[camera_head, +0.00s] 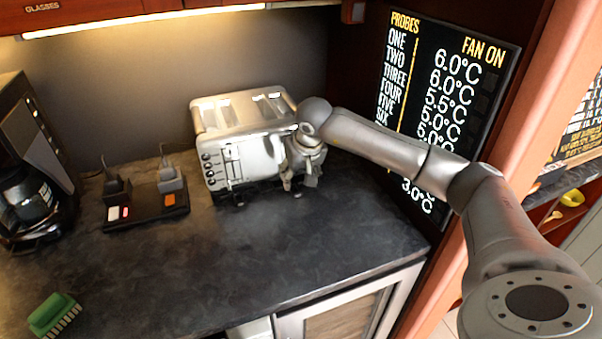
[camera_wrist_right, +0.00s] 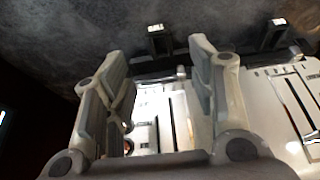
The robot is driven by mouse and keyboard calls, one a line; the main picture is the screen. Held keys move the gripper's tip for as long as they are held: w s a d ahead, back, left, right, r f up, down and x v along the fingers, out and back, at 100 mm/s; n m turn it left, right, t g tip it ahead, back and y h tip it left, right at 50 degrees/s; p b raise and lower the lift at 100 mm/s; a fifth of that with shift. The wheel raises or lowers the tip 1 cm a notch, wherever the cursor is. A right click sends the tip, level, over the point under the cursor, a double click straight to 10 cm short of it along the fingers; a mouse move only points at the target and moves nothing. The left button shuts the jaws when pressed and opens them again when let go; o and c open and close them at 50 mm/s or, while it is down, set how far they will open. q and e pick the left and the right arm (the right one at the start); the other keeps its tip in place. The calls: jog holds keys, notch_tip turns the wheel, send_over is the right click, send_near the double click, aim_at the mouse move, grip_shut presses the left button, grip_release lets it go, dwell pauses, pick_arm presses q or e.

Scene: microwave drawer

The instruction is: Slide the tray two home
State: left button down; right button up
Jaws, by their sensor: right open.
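A silver toaster (camera_head: 235,160) stands on the dark counter against the back wall, with long slots on top and dark knobs on its front. My right gripper (camera_head: 302,180) is at the right part of the toaster's front and hides some of it. In the right wrist view my right gripper (camera_wrist_right: 158,58) is open, its fingers apart in front of the toaster face (camera_wrist_right: 178,115), with nothing held. Dark pieces with pale ends stick out along the toaster's lower edge; I cannot tell whether one is tray two. My left gripper is not in view.
A black stand (camera_head: 146,208) with two grey plugs is left of the toaster. A coffee maker (camera_head: 30,150) is at the far left. A green brush (camera_head: 54,314) lies near the front left. The counter (camera_head: 240,260) before the toaster is clear. A display panel (camera_head: 445,90) stands right.

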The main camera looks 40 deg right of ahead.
aim_at(296, 185)
jog(key=b+x, duration=0.3)
jog(key=x, duration=0.3)
jog(key=shift+w, duration=0.1)
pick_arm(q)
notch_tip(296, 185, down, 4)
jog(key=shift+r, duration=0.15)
